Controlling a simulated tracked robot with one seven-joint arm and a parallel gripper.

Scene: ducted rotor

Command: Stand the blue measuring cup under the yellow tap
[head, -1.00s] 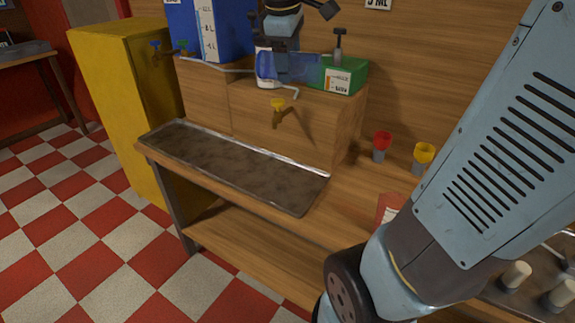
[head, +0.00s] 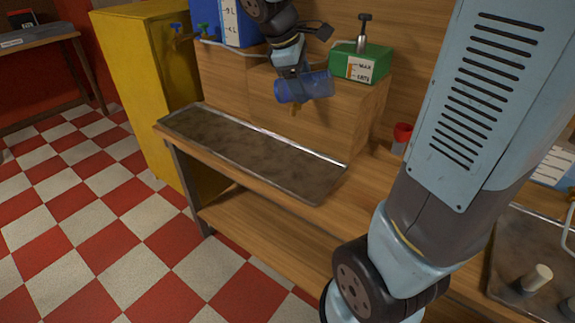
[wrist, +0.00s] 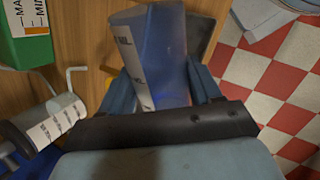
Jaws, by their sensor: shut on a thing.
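The blue measuring cup (head: 318,85) is held in the air on its side, see-through and nearly level. The yellow tap (head: 294,110) is on the front of the wooden block, mostly hidden behind the cup in the head view. A bit of yellow (wrist: 107,84) shows left of the cup in the wrist view. The cup is above the tray, not standing on it.
A shallow brown tray (head: 215,140) with a metal rim lies empty below. A green box (head: 345,62) stands on the block, with a blue container (head: 237,22) to its left. A yellow cabinet (head: 135,85) stands left.

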